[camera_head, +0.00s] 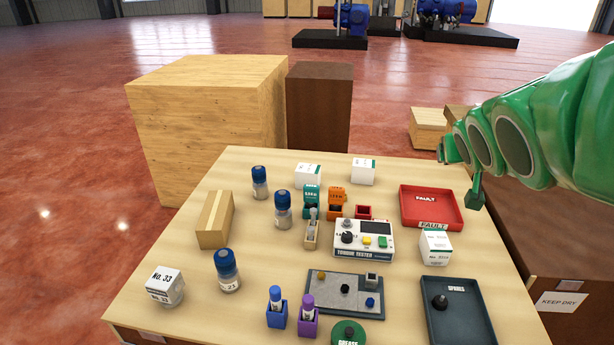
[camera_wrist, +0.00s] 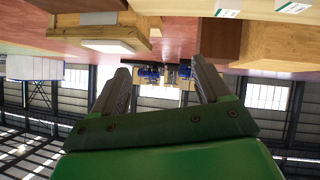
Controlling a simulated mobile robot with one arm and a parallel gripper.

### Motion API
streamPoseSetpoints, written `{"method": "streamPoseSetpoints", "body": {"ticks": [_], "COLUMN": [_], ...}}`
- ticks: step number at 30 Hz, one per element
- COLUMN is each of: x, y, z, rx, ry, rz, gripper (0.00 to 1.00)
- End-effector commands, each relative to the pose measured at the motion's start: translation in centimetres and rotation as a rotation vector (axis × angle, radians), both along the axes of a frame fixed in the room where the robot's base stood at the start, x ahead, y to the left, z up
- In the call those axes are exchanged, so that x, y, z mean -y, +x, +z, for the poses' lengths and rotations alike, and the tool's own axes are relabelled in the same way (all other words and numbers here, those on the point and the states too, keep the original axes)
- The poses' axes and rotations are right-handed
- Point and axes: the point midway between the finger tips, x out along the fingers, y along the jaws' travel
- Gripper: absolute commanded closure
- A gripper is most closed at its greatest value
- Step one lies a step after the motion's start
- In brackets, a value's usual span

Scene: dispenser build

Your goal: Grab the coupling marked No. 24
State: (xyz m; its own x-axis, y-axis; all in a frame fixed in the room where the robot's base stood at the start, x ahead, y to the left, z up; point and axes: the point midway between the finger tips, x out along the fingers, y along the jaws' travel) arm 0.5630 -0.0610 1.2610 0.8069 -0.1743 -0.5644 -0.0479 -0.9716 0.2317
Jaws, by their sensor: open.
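I cannot read a No. 24 mark on anything in view. Labelled pieces on the table (camera_head: 262,180) include a white block marked No. 33 (camera_head: 165,286) at the front left and a blue-capped bottle (camera_head: 228,272) whose label seems to read 21. Two more blue-capped bottles, (camera_head: 260,183) and (camera_head: 283,210), stand behind it, their labels too small to read. White boxes (camera_head: 308,174), (camera_head: 363,171) and (camera_head: 435,246) carry small unreadable print. My gripper (camera_wrist: 160,78) is open and empty in the wrist view, away from the tabletop pieces.
A torque tester (camera_head: 363,240) stands mid-table, with teal (camera_head: 311,198) and orange (camera_head: 337,203) holders behind. A cardboard box (camera_head: 215,219) lies left. Large wooden crates (camera_head: 210,125) stand behind.

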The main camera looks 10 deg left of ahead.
Motion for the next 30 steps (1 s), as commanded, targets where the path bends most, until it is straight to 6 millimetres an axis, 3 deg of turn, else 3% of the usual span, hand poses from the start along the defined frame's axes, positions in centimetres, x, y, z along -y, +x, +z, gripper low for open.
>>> {"method": "streamPoseSetpoints", "body": {"ticks": [3,8,14,22,26,30], "x": [-1.3,-3.3,-7.7,-15.9,-20.0,-24.4], "y": [3.7,8.4,13.0,16.1,16.0,14.6], "z": [3.5,3.5,2.2,-3.1,-6.7,-11.1], "rx": [0.139,0.226,0.303,0.318,0.291,0.235], "ry": [-0.017,-0.075,-0.103,-0.06,-0.001,0.09], "rz": [0.074,0.183,0.371,0.684,0.848,1.024], "gripper": [0.24,0.24,0.24,0.24,0.24,0.24]}}
